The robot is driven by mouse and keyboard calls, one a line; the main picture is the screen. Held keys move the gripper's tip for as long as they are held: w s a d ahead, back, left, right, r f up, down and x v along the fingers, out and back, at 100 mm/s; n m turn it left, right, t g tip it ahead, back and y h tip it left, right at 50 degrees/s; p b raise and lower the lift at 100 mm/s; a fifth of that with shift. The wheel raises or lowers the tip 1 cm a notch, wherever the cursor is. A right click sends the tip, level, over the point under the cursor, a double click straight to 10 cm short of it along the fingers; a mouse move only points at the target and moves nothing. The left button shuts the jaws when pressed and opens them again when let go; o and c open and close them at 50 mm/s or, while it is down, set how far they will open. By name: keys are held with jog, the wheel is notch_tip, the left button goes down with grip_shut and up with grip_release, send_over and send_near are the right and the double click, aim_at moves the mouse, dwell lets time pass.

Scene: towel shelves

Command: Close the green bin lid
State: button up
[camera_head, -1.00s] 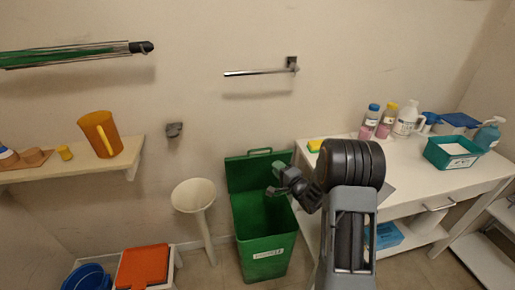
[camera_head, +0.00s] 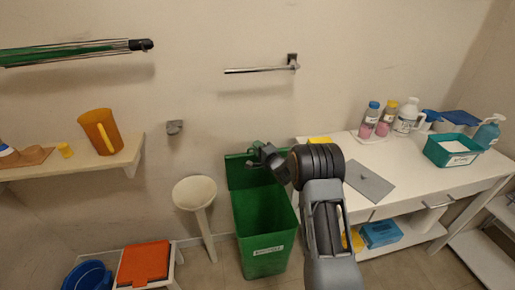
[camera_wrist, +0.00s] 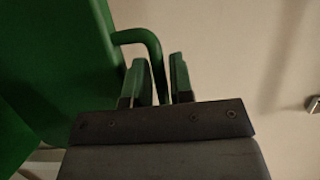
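The green bin (camera_head: 265,228) stands on the floor with its lid (camera_head: 240,172) open, upright against the wall at the back. My gripper (camera_head: 256,152) is at the top of the lid, by its handle. In the wrist view, the lid (camera_wrist: 55,50) fills the left side, and its looped handle (camera_wrist: 150,40) runs down between my two fingers (camera_wrist: 161,75). The fingers are apart, with the handle bar between them. I cannot tell whether either finger touches it. The handle is mostly hidden by my gripper in the head view.
A white table (camera_head: 408,170) with bottles (camera_head: 376,120) and a teal tray (camera_head: 455,150) stands right of the bin. A white funnel-topped stand (camera_head: 196,192) is close on the left. A towel bar (camera_head: 260,69) is on the wall above. An orange-lidded box (camera_head: 143,262) stands lower left.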

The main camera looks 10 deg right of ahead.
jog(key=shift+w, duration=0.15)
grip_shut()
jog(key=shift+f, duration=0.1)
dwell(0.3)
